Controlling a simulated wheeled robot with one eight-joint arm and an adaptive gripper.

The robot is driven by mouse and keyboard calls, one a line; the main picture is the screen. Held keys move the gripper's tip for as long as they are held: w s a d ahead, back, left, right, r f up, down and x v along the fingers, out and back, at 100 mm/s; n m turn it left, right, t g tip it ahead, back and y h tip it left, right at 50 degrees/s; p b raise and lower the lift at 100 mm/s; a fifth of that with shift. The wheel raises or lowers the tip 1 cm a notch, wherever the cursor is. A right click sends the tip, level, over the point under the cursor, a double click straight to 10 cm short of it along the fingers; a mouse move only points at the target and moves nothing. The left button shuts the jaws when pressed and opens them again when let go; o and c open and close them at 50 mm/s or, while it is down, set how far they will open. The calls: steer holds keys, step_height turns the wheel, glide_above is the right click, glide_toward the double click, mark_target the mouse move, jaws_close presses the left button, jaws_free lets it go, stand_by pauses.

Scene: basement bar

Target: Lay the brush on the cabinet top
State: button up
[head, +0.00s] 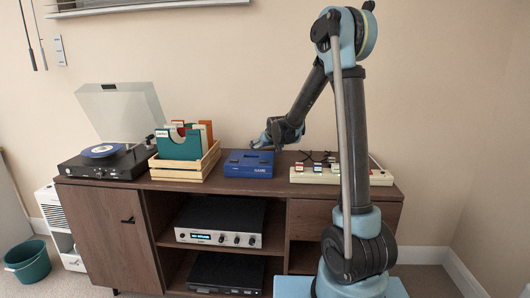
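The brown wooden cabinet top (281,181) runs across the middle of the head view, with several things standing along it. My gripper (264,141) is above the cabinet top, just over and behind the blue box (248,164). The gripper is small and dark in this view, so I cannot tell whether its fingers are open or shut, or whether they hold anything. I cannot make out a brush anywhere in this view.
A record player (105,160) with its lid up stands at the left, beside a wooden crate (183,170) of records. A pale switch panel (328,174) lies at the right, partly behind my arm. Narrow bare strips remain between these things and along the front edge.

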steer(key=shift+r, duration=0.15)
steer(key=v, duration=1.2)
stand_by(0.3)
steer(key=s+d+r+m+h, duration=0.1)
steer(key=s+d+r+m, duration=0.1)
steer(key=s+d, duration=0.9)
steer(key=s+d+f, duration=0.1)
steer(key=s+d, duration=0.3)
steer(key=s, duration=0.2)
steer(key=s+d+f+m+g+h, duration=0.1)
steer(key=s+d+f, duration=0.1)
steer(key=s+d, duration=0.2)
steer(key=s+d+f+m+g+h, duration=0.1)
steer(key=s+d+f, duration=0.1)
steer(key=s+d, duration=0.2)
steer(key=shift+s, duration=1.85)
steer(key=s+f+g, duration=0.4)
steer(key=s+f, duration=0.6)
steer(key=s, duration=0.4)
steer(key=shift+g, duration=0.3)
